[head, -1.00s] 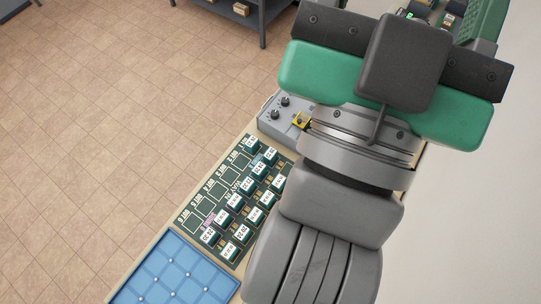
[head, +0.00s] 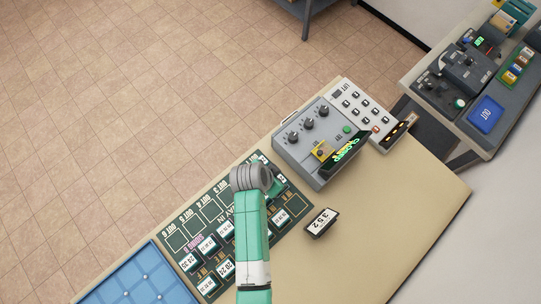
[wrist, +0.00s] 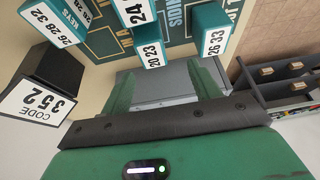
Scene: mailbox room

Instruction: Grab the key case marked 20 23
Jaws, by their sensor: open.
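The key case marked 20 23 (wrist: 150,54) is a teal block with a white label. In the wrist view it stands on the dark green board just beyond my fingertips, nearer the left finger. My gripper (wrist: 162,74) is open, with its two green fingers apart and nothing visible between them. In the head view my arm covers part of the board (head: 187,219), and I cannot pick out the 20 23 case there.
A stand reading CODE 352 (head: 321,222) is right of the board; it shows at left in the wrist view. A grey knob console (head: 305,133) and button panel (head: 362,112) stand behind. A blue tray (head: 140,278) lies at lower left. The right tabletop is clear.

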